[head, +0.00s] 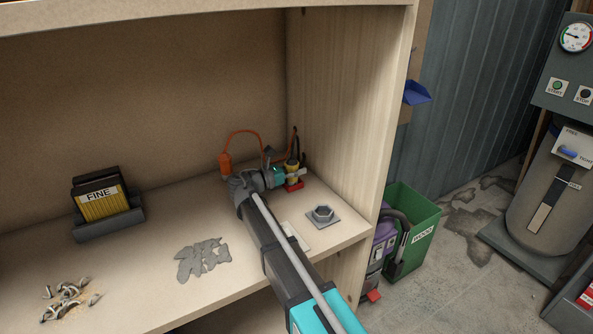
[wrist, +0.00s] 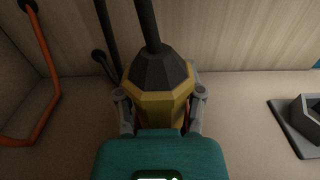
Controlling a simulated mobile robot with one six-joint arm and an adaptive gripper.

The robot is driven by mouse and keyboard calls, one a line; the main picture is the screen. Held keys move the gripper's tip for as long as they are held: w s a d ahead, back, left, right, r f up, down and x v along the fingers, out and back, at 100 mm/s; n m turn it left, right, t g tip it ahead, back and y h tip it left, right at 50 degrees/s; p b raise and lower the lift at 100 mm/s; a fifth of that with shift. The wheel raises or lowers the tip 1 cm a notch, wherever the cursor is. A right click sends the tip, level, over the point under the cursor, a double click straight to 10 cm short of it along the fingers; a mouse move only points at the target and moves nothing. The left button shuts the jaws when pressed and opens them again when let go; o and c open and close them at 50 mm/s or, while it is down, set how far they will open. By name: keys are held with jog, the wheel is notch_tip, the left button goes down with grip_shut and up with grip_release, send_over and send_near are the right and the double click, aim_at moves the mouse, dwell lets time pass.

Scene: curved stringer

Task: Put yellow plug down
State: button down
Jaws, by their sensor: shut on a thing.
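The yellow plug (head: 291,168) has a dark grey collar and a black cable leaving its top. It is upright in the back right corner of the shelf. My gripper (head: 284,178) reaches in from the front and is shut on the plug. In the wrist view, the plug (wrist: 158,82) sits between the two grey fingers (wrist: 160,108), one on each side. A red piece (head: 293,186) shows just below the plug. The plug's lower end is hidden behind my gripper, so I cannot tell whether it touches the shelf.
The shelf (head: 150,255) has a side wall (head: 345,110) close right of the plug. An orange cable with an orange connector (head: 225,163) is left. A "FINE" block (head: 100,203) and shavings (head: 70,299) are farther left.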

jog(key=shift+f, duration=0.2)
jog(key=shift+c, duration=1.1)
grip_release()
jog(key=shift+r, duration=0.2)
jog(key=shift+a, duration=0.1)
jog(key=v, duration=1.1)
jog(key=shift+s+a, duration=0.25)
jog(key=shift+a, duration=0.1)
jog(key=shift+r, duration=0.15)
